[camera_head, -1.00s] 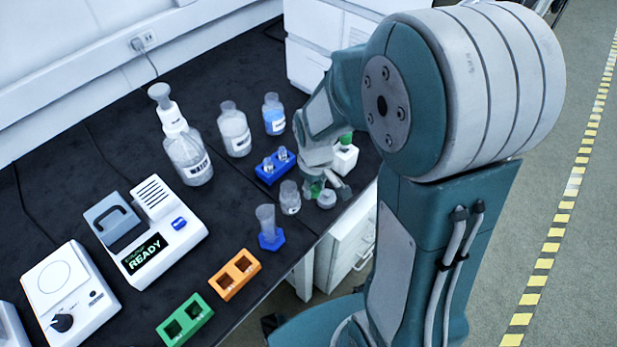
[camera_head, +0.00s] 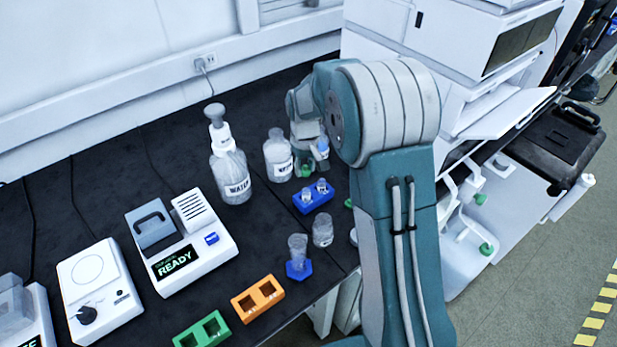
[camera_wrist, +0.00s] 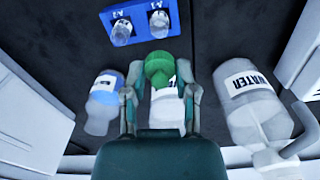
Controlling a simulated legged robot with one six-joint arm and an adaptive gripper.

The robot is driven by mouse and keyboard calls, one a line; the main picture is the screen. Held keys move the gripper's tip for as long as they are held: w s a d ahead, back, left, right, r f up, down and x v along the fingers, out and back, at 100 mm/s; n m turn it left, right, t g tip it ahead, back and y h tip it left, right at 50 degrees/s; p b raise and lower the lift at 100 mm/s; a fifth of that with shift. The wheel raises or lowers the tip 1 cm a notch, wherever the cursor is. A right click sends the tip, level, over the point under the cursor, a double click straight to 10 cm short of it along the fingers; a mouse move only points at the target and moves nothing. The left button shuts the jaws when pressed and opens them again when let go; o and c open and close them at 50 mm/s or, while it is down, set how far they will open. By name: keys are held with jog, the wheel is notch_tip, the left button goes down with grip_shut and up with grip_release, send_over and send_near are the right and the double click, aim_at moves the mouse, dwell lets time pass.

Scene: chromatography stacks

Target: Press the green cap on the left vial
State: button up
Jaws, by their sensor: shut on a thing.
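A blue rack (camera_head: 302,206) holds two clear vials, a left vial (camera_head: 307,195) and a right vial (camera_head: 321,186). In the wrist view the rack (camera_wrist: 108,14) is at the top, with vials (camera_wrist: 122,32) and (camera_wrist: 158,24) beside upside-down labels. No green cap shows on either vial. My gripper (camera_head: 306,168) is beyond the rack, near the bottles. It is shut on a green cap (camera_wrist: 159,68), which shows between its fingers in the wrist view and only partly in the head view. The cap is apart from the vials.
A water bottle (camera_head: 232,178), a white bottle (camera_head: 278,160) and a blue bottle (camera_wrist: 103,98) stand near my gripper. A clear jar (camera_head: 322,230) and a cup in a blue hexagonal base (camera_head: 298,268) stand in front. A READY machine (camera_head: 185,245) is left. Dark bench is clear between them.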

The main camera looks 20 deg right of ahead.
aim_at(306, 189)
jog(key=shift+f, duration=3.15)
jog(key=shift+f, duration=0.1)
jog(key=o, duration=0.8)
jog(key=shift+o, duration=0.4)
jog(key=shift+o, duration=1.3)
jog(key=shift+r, duration=3.5)
